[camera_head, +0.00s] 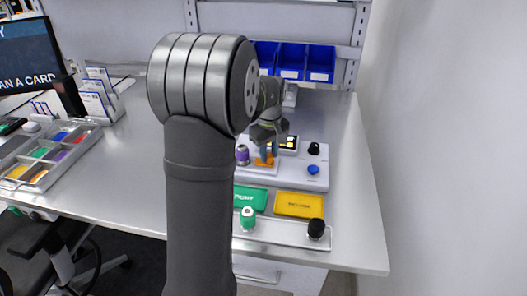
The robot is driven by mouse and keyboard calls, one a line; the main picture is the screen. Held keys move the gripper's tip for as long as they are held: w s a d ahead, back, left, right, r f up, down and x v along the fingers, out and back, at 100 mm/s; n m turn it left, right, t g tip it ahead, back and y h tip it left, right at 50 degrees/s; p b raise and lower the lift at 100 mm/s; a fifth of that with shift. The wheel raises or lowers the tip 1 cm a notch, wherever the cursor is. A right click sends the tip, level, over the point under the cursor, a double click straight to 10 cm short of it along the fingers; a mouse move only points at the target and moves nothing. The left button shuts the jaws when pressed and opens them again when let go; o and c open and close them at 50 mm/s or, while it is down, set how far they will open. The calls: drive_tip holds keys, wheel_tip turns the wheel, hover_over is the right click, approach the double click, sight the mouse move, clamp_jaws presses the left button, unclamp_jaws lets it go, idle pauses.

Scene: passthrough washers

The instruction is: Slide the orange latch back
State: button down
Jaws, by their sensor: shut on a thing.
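The orange latch (265,163) sits low on the front left part of a white device (313,182) on the table. My gripper (266,152) points down at the latch from above, and its fingers are shut on it. The fingertips hide part of the latch. How far the latch sits along its track cannot be told at this size.
A purple knob (242,155) stands left of my gripper; a black knob (314,148) and a blue button (313,169) are to the right. Blue bins (291,60) stand behind. The table's right side is clear.

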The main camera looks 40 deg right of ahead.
sight(270, 156)
drive_tip(key=c, duration=1.1)
unclamp_jaws()
drive_tip(key=shift+s+d, duration=0.15)
drive_tip(key=shift+c, duration=0.2)
drive_tip(key=shift+r, duration=0.1)
wheel_tip(270, 156, up, 17)
drive_tip(key=shift+r, duration=0.15)
wheel_tip(270, 156, down, 18)
drive_tip(key=shift+r, duration=0.25)
